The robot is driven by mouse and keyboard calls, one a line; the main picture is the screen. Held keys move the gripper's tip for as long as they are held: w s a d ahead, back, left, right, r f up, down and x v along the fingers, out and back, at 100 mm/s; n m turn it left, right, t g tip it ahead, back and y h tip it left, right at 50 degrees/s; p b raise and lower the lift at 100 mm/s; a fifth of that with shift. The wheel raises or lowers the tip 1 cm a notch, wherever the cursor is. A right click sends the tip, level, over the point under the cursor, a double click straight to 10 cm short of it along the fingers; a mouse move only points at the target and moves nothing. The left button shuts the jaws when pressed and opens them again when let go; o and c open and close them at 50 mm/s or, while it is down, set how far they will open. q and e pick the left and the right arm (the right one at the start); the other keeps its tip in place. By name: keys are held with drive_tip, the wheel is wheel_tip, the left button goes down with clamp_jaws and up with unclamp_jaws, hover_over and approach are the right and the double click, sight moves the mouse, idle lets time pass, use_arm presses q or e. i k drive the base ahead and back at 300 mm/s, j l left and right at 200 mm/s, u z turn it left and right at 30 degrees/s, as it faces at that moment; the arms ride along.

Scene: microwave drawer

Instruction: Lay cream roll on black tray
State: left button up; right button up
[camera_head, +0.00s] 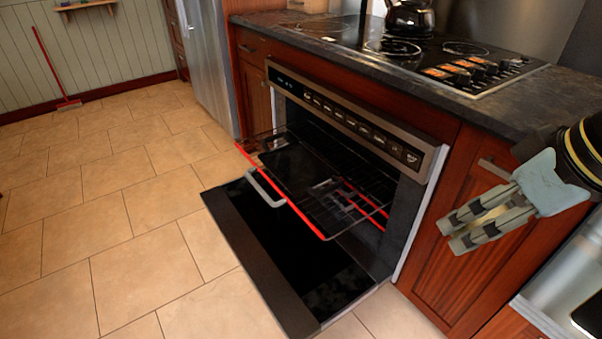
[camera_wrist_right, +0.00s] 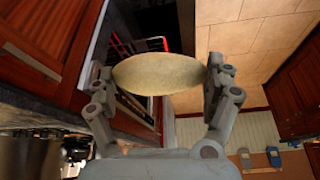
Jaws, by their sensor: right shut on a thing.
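The cream roll (camera_wrist_right: 158,74) is a pale tan oval in the right wrist view. It is held crosswise between the two fingers of my right gripper (camera_wrist_right: 160,80), which is shut on it. In the head view my right gripper (camera_head: 454,234) is at the right, in front of the wooden cabinet door and to the right of the open oven. A dark flat surface that looks like the black tray (camera_head: 293,165) lies on the pulled-out rack with a red front edge. My left gripper is not in view.
The oven door (camera_head: 270,235) is folded down, with a pale handle near the rack. A second red rack edge (camera_head: 362,205) shows deeper inside. The counter (camera_head: 300,30) above carries a cooktop and kettle (camera_head: 410,18). Tiled floor at the left is free.

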sight(291, 159)
drive_tip(key=j, duration=0.5)
drive_tip(key=i+j+u, duration=0.1)
drive_tip(key=j, duration=0.4)
drive_tip(key=i+j, duration=0.1)
drive_tip(key=j, duration=0.45)
drive_tip(key=i+j+u, duration=0.1)
drive_tip(key=i, duration=0.3)
drive_tip(key=i+j, duration=0.3)
drive_tip(key=i+j+u, duration=0.15)
drive_tip(key=i, duration=0.3)
drive_tip(key=i+l, duration=0.3)
drive_tip(key=i+j+u, duration=0.05)
drive_tip(key=i, duration=0.05)
